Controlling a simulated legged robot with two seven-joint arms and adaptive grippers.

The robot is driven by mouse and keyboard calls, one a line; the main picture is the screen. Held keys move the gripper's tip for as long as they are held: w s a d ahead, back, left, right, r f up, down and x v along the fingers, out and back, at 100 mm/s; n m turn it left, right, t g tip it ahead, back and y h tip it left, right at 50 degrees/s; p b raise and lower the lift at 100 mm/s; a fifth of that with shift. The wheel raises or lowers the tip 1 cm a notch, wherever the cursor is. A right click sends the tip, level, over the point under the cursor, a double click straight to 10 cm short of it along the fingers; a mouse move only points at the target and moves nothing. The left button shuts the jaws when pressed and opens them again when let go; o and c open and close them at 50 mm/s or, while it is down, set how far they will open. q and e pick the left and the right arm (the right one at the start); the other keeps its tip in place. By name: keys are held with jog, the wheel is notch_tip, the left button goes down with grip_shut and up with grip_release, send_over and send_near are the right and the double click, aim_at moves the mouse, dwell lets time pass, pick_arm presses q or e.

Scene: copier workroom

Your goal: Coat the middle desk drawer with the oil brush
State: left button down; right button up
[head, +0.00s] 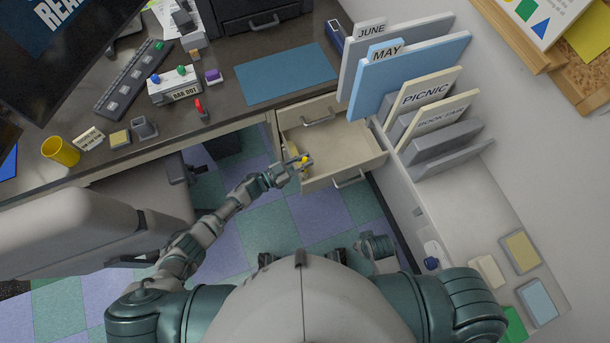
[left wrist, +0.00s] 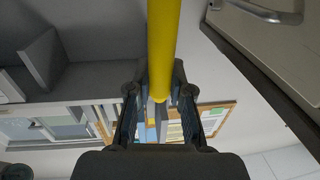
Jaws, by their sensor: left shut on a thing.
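The open desk drawer (head: 345,145) is pulled out below a closed drawer front with its own handle, and its inside looks pale and empty. My left gripper (head: 285,172) is at the drawer's left front corner, shut on the yellow brush (head: 304,159). In the left wrist view the brush's yellow handle (left wrist: 163,50) runs up between the two fingers (left wrist: 160,100). Its bristles are hard to make out, and I cannot tell whether they touch the drawer. My right gripper (head: 376,246) seems to be low near my body; its fingers are unclear.
The desk top holds a blue mat (head: 286,75), a yellow cup (head: 60,151) and a button box (head: 174,86). Upright folders (head: 410,65) stand on the white counter (head: 470,210) right of the drawer. A grey chair (head: 90,230) is at the left.

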pick_arm(q)
jog(key=shift+f+b, duration=0.3)
jog(key=shift+f, duration=0.15)
pick_arm(e)
jog(key=shift+s+f, duration=0.1)
jog(key=shift+f, duration=0.35)
pick_arm(q)
jog(key=w+b, duration=0.1)
jog(key=w+a+b, duration=0.1)
jog(key=w, duration=0.1)
jog(key=w+b, duration=0.1)
jog(key=w, duration=0.1)
jog(key=shift+w+a+r, duration=0.1)
jog(key=shift+w+a, duration=0.05)
jog(key=shift+a, duration=0.25)
pick_arm(e)
jog(key=f, duration=0.1)
jog(key=s+f, duration=0.1)
jog(key=f, duration=0.1)
jog(key=shift+f, duration=0.25)
